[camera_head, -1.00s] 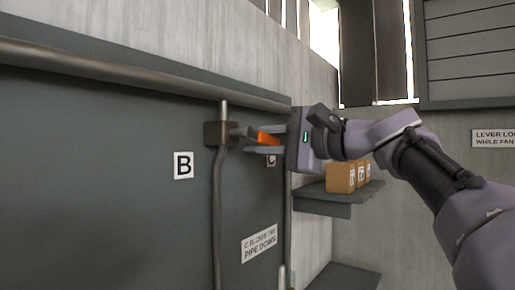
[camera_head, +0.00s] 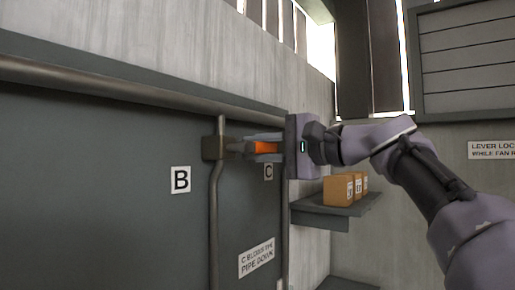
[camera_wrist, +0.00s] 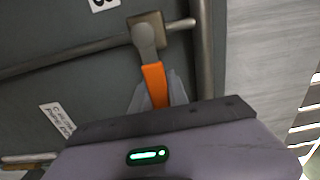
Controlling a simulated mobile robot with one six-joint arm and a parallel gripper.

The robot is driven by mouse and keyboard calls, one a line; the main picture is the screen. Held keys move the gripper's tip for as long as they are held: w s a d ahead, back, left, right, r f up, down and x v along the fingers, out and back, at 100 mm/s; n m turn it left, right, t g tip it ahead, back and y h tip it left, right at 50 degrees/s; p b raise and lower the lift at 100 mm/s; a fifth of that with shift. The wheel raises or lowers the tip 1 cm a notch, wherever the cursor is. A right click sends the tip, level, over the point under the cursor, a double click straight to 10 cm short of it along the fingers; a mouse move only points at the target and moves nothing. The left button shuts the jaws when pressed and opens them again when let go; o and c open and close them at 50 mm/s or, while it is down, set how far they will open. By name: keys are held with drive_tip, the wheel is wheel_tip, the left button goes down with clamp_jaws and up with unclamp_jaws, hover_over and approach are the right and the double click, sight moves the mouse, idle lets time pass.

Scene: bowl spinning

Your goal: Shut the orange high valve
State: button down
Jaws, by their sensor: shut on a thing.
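The orange valve handle (camera_head: 264,147) is a short lever on a brown valve body (camera_head: 213,148), set high on a vertical pipe on the dark panel. My gripper (camera_head: 262,148) is at the handle from the right, its jaws shut on the orange part. The wrist view shows the orange handle (camera_wrist: 154,84) between the two grey fingers (camera_wrist: 158,92), with its grey hub end (camera_wrist: 145,38) on the valve body (camera_wrist: 150,22). The handle's near end is hidden by the gripper.
A shelf (camera_head: 335,207) with several orange-brown boxes (camera_head: 341,190) stands right of the gripper. A horizontal pipe (camera_head: 130,90) runs along the panel's top.

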drive_tip(key=c, duration=1.5)
unclamp_jaws()
drive_tip(key=shift+r, duration=0.2)
drive_tip(key=shift+o, duration=1.1)
drive_tip(key=shift+w+a+f, duration=0.15)
drive_tip(key=shift+w+a, duration=0.05)
drive_tip(key=shift+a, duration=0.05)
drive_tip(key=b+v, duration=0.3)
drive_tip(key=v, duration=1.4)
drive_tip(key=shift+s+d, duration=0.25)
